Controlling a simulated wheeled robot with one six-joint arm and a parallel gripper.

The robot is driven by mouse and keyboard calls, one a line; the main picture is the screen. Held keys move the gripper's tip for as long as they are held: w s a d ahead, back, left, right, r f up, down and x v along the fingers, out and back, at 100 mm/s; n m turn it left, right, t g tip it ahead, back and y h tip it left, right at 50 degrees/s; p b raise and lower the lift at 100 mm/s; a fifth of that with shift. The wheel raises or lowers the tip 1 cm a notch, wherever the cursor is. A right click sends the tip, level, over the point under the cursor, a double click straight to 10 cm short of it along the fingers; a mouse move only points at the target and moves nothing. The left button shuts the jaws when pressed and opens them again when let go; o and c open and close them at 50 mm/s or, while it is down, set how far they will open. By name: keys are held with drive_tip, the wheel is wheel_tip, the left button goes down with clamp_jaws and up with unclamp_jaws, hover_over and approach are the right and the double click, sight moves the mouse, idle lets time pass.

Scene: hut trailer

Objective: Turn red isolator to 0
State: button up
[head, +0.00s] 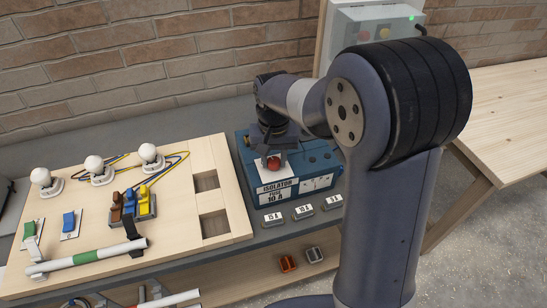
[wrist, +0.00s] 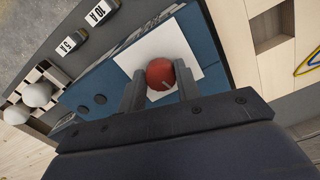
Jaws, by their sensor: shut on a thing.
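The red isolator (head: 274,163) is a round red knob on a white plate on top of a blue box (head: 320,160) labelled "ISOLATOR". In the wrist view the red knob (wrist: 161,74) sits on its white plate (wrist: 170,46), with a short pale mark on its face. My gripper (head: 270,148) comes down from above onto the knob. In the wrist view its two fingers (wrist: 160,88) stand on either side of the knob, shut on it. The plate's 0 and other markings cannot be read.
A wooden board (head: 180,220) with bulbs, coloured switches and wires lies left of the box. Labelled blocks (head: 303,211) stand in front of the box. A grey control box (head: 375,35) with a green light is mounted behind my arm. A wooden bench (head: 505,110) is at right.

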sight(274, 161)
drive_tip(key=n, duration=0.6)
drive_tip(key=shift+d, duration=0.1)
idle(0.5)
drive_tip(key=o, duration=1)
drive_tip(key=shift+c, duration=0.2)
drive_tip(key=shift+r, duration=0.15)
wheel_tip(274, 161, up, 11)
drive_tip(key=b, duration=0.1)
drive_tip(key=shift+f, duration=0.2)
